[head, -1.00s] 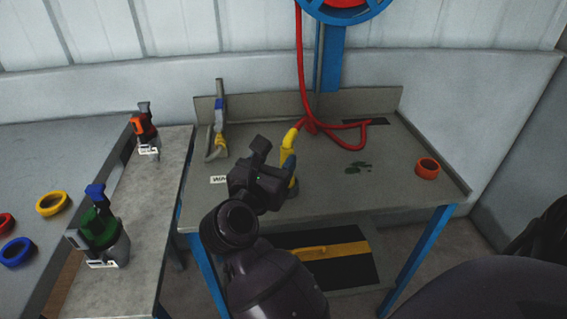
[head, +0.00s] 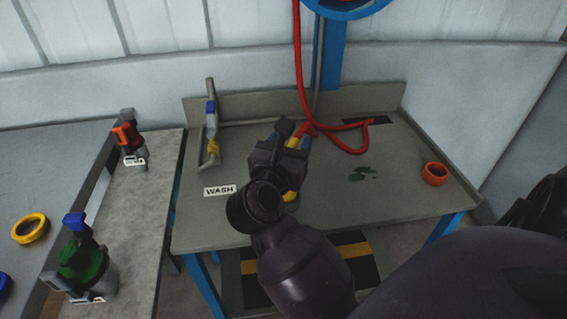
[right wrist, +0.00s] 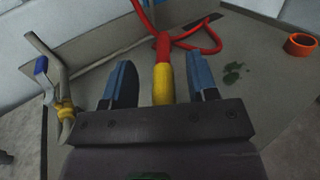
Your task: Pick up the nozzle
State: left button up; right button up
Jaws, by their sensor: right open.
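The nozzle, with a yellow body on the end of the red hose, is on the grey wash table, mostly hidden by my right gripper in the head view. Its yellow part (right wrist: 163,84) shows in the right wrist view between the two blue-padded fingers. My right gripper (head: 291,143) is open over it, with one finger on each side and a gap on both sides in the right wrist view (right wrist: 161,76). The nozzle's near end is hidden behind the gripper body. My left gripper is not in view.
The red hose (head: 298,60) runs up from the table (head: 225,218) to a blue reel and loops to the right. A tap (head: 212,130) stands at back left, an orange ring (head: 435,174) at right. A side bench (head: 150,210) holds a green-topped fitting (head: 83,262).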

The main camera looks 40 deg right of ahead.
jog(key=shift+d, duration=0.2)
jog(key=shift+a, duration=0.15)
grip_shut()
jog(key=shift+r, duration=0.2)
